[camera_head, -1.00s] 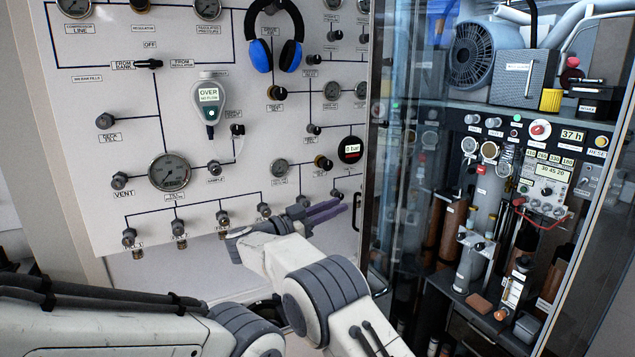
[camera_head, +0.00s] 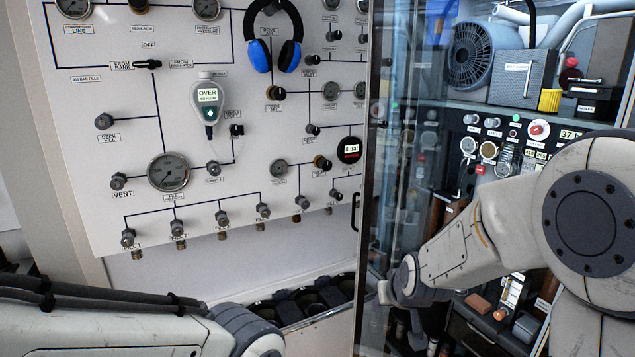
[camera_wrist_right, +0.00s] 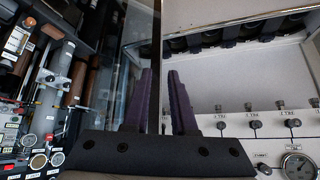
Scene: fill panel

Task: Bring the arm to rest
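My right arm reaches in from the right edge of the head view, and its pale wrist hangs in front of the glass door (camera_head: 385,150). Its fingers cannot be made out there.
The fill panel (camera_head: 100,210) with gauges, knobs and valves stands at the left. Blue headphones (camera_head: 273,35) and a handheld meter (camera_head: 208,98) hang on it. Dark bins (camera_head: 310,297) sit below. An equipment cabinet with a fan (camera_head: 470,55) is at the right, partly behind my arm.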

